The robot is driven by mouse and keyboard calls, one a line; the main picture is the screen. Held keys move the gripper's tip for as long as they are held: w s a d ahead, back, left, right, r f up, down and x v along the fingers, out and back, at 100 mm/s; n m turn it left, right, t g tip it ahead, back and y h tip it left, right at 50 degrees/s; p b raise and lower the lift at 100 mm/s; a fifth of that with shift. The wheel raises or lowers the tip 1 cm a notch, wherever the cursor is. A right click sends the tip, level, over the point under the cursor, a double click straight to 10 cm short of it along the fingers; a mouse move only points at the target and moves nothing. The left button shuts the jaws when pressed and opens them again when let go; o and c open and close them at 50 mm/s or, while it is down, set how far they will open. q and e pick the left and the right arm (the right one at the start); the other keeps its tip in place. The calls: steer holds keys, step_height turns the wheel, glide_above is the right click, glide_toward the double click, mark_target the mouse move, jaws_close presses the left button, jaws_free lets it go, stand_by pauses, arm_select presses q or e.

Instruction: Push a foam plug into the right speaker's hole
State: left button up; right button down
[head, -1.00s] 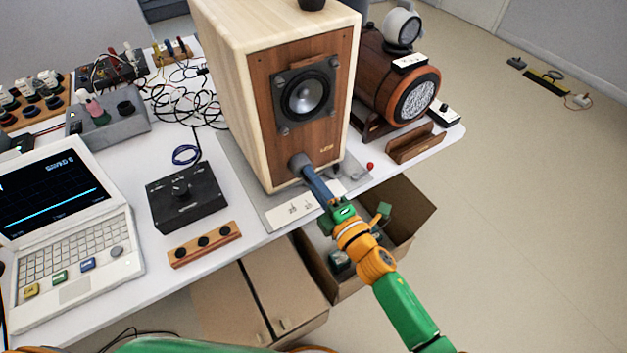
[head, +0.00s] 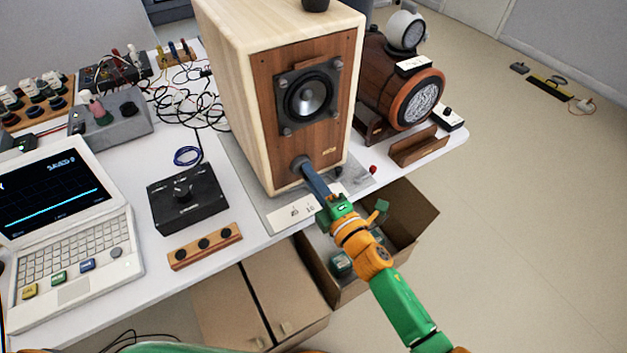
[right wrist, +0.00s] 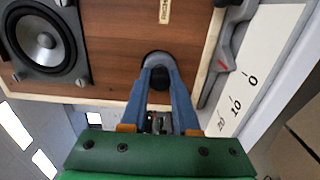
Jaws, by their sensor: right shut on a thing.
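The pale wooden speaker (head: 230,80) stands on the bench with its brown front panel toward me; its driver (head: 308,96) is above my right gripper. My right gripper (head: 308,172) reaches the lower front panel, its blue fingers shut on a dark foam plug (right wrist: 160,77). In the right wrist view the plug sits between the fingertips (right wrist: 159,70), at the dark round hole (right wrist: 156,58) in the panel. The fingers and plug cover most of the hole, and I cannot tell how deep the plug is. My left gripper is out of view.
A barrel-shaped wooden unit (head: 395,85) with a round grille stands right of the speaker. An open cardboard box (head: 415,215) is below the bench edge, under my right arm. A laptop (head: 75,240), black knob box (head: 188,197) and tangled cables (head: 190,105) lie to the left.

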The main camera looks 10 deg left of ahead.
steer(key=shift+w+a, duration=0.15)
steer(key=shift+w, duration=0.05)
steer(key=c, duration=0.6)
jaws_free()
steer(key=shift+s, duration=0.1)
